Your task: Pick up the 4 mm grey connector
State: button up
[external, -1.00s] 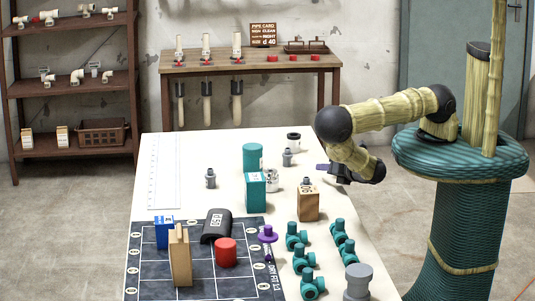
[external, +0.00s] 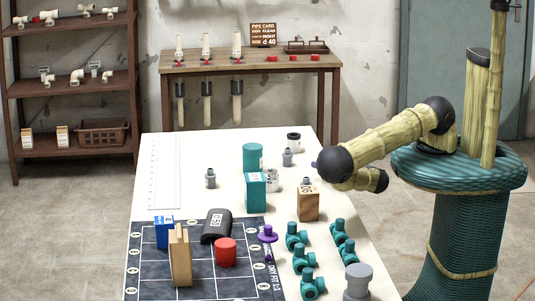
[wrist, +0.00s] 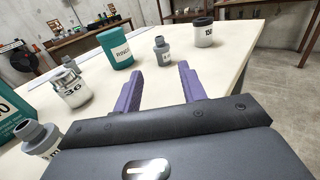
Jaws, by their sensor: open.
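Several small grey connectors stand on the white table, and I cannot read which is the 4 mm one. My gripper (wrist: 161,82) is open and empty, with purple fingers. In the external view my arm hides most of it; a purple tip shows.
A teal cylinder (wrist: 115,46) and a dark-lidded jar (wrist: 202,35) stand either side of the farther connector. A jar marked 36 (wrist: 70,88) is left of my fingers. A teal box (external: 256,193) and wooden block (external: 308,206) stand nearer. Teal valves (external: 297,233) line the front right.

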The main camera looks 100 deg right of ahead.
jog(key=b, duration=0.5)
send_near(288, 151)
jog(key=x, duration=0.4)
jog(key=shift+d+f, duration=0.2)
jog(key=shift+d, duration=0.3)
jog(key=shift+w+d, duration=0.25)
jog(key=shift+w+d, duration=0.15)
jog(key=shift+d, duration=0.1)
jog(key=x, duration=0.4)
jog(key=shift+w+d+p, duration=0.2)
jog(key=shift+p, duration=0.2)
jog(key=shift+c, duration=0.4)
grip_shut()
